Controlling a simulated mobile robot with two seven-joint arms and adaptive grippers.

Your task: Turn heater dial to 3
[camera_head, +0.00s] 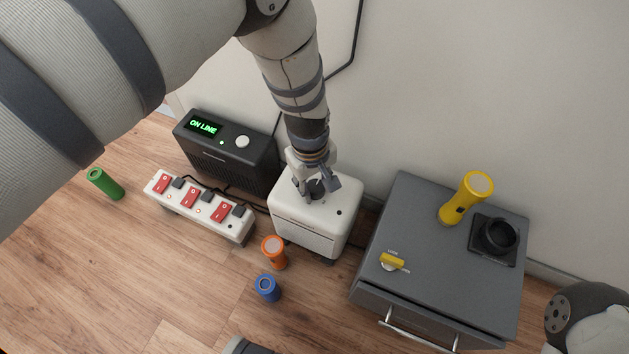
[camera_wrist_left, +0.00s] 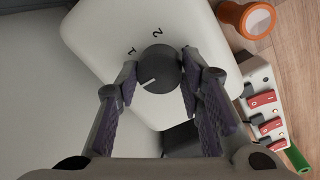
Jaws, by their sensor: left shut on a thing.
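The heater (camera_head: 310,222) is a white box with rounded corners against the wall. Its dark round dial (camera_head: 316,188) is on the top face. My left gripper (camera_head: 318,186) comes down from above with its fingers around the dial. In the left wrist view the dial (camera_wrist_left: 159,69) sits between the two fingertips of the left gripper (camera_wrist_left: 159,80), shut on it. The dial's white pointer line points to the lower left. The printed marks 1 and 2 show beyond the dial; no 3 is visible.
Left of the heater are a power strip (camera_head: 199,213) with red switches and a black box (camera_head: 228,158) reading ON LINE. A grey cabinet (camera_head: 431,240) with a yellow flashlight (camera_head: 466,197) stands right.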

